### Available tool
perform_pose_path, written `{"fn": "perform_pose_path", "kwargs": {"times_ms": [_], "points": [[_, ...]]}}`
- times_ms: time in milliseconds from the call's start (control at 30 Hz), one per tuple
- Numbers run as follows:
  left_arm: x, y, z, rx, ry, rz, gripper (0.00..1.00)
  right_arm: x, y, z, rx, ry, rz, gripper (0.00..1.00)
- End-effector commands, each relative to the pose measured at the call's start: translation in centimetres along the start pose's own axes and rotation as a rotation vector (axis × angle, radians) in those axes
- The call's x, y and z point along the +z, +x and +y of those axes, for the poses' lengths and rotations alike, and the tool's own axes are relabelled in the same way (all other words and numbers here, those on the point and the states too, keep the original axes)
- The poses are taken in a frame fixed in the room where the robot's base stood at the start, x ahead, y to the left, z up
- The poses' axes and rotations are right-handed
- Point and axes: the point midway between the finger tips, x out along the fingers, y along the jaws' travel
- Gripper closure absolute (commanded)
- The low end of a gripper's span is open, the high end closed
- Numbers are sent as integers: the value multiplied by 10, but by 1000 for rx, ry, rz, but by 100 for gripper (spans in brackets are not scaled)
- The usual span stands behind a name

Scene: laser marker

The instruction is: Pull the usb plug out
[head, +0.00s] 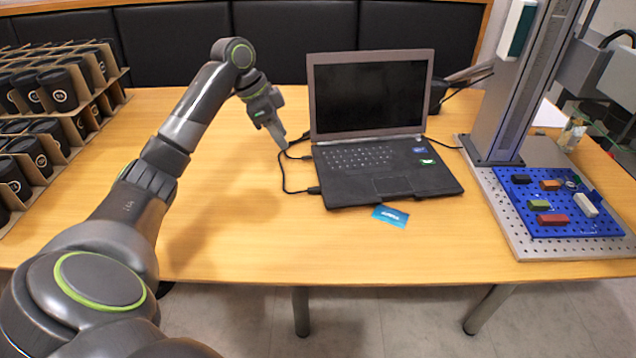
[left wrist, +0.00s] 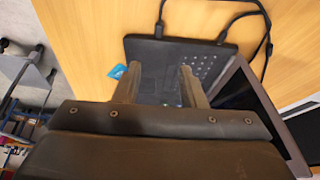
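The black laptop (head: 388,187) stands open on the wooden table. A black usb plug (head: 314,190) sits at its left side near the front, on a black cable (head: 284,178). A second black plug (head: 304,157) is farther back on that side. In the left wrist view two plugs (left wrist: 158,32) (left wrist: 222,37) meet the laptop's edge (left wrist: 190,43). My left gripper (head: 284,146) is above the table, left of the laptop and near the rear plug. In the left wrist view its fingers (left wrist: 158,78) are apart with nothing held between them. My right gripper is not in view.
A blue card (head: 390,216) lies before the laptop. The laser marker's column (head: 510,95) and blue perforated plate (head: 560,222) with small blocks stand at the right. Cardboard trays (head: 117,72) of dark cups stand at the left. The front-left table is clear.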

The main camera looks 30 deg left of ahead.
Motion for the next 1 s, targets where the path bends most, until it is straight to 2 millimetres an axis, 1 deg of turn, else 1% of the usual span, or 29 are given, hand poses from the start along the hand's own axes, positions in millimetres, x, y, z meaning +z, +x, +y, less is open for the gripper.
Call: {"fn": "perform_pose_path", "kwargs": {"times_ms": [67,167,700,800,900,1000], "points": [[0,5,0,2,0,1,63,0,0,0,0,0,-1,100],[-1,18,1,4,-1,3,63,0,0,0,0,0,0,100],[-1,133,1,3,-1,2,63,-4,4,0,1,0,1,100],[-1,150,1,3,-1,1,63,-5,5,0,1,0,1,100],[-1,162,1,2,-1,1,63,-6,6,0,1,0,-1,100],[-1,169,0,0,-1,1,63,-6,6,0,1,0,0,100]]}}
